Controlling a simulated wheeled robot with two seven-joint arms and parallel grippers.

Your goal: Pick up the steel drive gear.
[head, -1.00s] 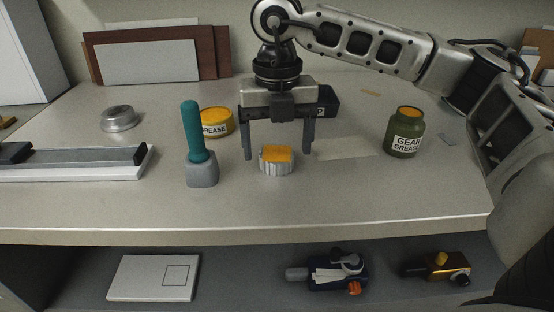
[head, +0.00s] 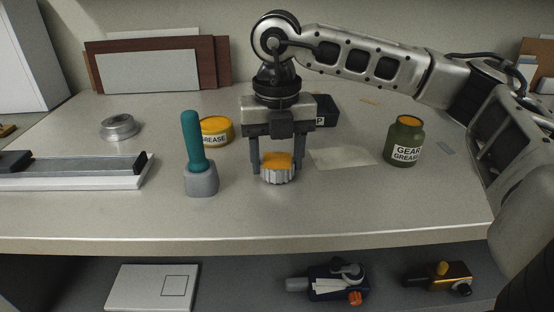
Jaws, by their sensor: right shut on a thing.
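The steel drive gear (head: 278,175) is a short grey toothed cylinder with orange-yellow grease on its top. It stands upright at the middle of the bench, and I see no clear gap under it. My right gripper (head: 275,168) points straight down from above and is shut on the gear, one finger at its left side and one at its right. The fingers hide part of the gear's sides. My left gripper is not in view.
A teal-handled tool in a grey holder (head: 200,180) stands close on the left, with a yellow grease tin (head: 216,139) behind it. A black box (head: 326,112) is behind the gripper. A green gear grease jar (head: 404,142) stands right. The bench front (head: 300,215) is clear.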

